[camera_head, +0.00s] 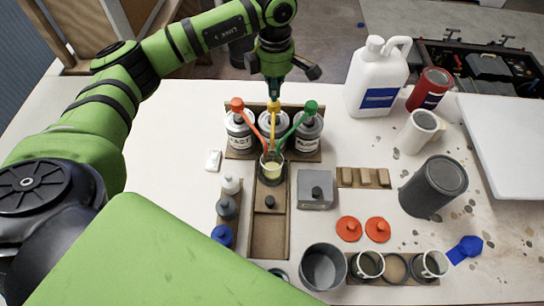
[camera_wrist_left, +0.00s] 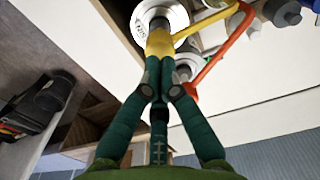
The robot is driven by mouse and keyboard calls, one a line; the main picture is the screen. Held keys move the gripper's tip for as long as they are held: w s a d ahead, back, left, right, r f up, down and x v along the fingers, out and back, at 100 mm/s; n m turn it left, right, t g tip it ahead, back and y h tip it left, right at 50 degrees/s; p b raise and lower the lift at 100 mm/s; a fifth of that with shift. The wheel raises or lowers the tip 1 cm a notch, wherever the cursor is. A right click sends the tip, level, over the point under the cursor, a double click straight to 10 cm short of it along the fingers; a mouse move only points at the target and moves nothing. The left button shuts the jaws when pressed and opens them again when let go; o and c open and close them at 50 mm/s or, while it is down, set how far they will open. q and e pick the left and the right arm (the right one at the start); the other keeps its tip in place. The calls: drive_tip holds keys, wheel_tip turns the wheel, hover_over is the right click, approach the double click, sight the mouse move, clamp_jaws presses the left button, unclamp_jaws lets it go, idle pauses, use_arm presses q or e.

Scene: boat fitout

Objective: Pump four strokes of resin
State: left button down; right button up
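Three white pump bottles stand in a row on a brown holder. The middle one (camera_head: 264,120) has a yellow pump (camera_head: 274,106), the left one (camera_head: 239,134) an orange-red pump, the right one (camera_head: 308,134) a green pump. The labels are only partly readable. All three spouts converge over a clear cup (camera_head: 273,172) with pale yellow contents. My left gripper (camera_head: 274,98) is directly above the yellow pump. In the left wrist view its fingertips (camera_wrist_left: 160,66) are together at the yellow pump head (camera_wrist_left: 160,42), apparently touching it. My right gripper is not in view.
A grey scale-like box (camera_head: 314,190) stands right of the cup. Small bottles (camera_head: 226,207) stand on the left, and a grey can (camera_head: 323,267) and mugs (camera_head: 369,265) in front. A white jug (camera_head: 377,80) and dark grey cylinder (camera_head: 433,187) stand at right. The left tabletop is mostly clear.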

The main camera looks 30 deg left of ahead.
sight(274, 104)
use_arm(q)
drive_tip(key=shift+f+b, duration=1.7)
drive_tip(key=shift+f, duration=0.55)
drive_tip(key=shift+r, duration=0.2)
drive_tip(key=shift+r+p, duration=1.4)
drive_tip(key=shift+r, duration=0.85)
drive_tip(key=shift+r+p, duration=0.8)
drive_tip(key=shift+r, duration=0.7)
drive_tip(key=shift+f, duration=0.1)
